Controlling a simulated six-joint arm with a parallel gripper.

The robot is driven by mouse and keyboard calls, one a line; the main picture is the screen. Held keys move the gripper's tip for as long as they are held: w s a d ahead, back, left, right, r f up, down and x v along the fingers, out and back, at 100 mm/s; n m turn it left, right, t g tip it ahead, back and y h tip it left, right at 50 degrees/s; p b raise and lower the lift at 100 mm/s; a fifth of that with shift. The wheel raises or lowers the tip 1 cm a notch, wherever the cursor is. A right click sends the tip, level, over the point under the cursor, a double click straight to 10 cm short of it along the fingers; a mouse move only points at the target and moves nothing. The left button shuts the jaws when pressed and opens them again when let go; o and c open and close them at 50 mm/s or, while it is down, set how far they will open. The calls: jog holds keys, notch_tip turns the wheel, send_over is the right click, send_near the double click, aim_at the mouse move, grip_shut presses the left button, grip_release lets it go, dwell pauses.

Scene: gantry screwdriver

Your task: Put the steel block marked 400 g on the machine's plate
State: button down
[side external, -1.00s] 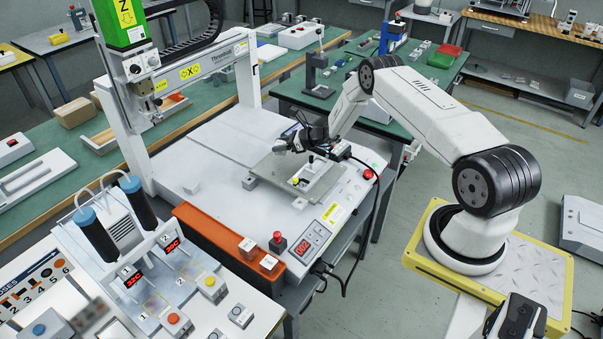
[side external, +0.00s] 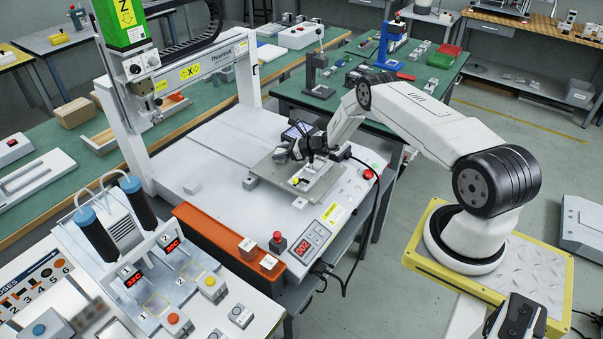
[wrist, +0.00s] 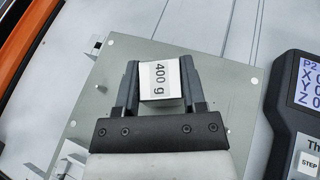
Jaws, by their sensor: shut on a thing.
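The steel block marked 400 g (wrist: 160,82) is between the two fingers of my gripper (wrist: 160,74) in the wrist view, its white label facing the camera. My gripper is shut on it, over the machine's grey plate (wrist: 228,100). Whether the block touches the plate cannot be told.
An orange tray (side external: 205,236) with two small labelled blocks (side external: 258,254) runs along the machine's front. A pendant (wrist: 302,110) lies right of the plate in the wrist view. The white bed (side external: 215,160) to the left is mostly clear.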

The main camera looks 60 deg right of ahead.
aim_at(283, 151)
jog(key=shift+f, duration=0.1)
jog(key=shift+c, duration=0.8)
grip_release()
jog(key=shift+v, duration=1.15)
jog(key=v, duration=0.3)
notch_tip(283, 151, up, 7)
jog(key=shift+w, duration=0.2)
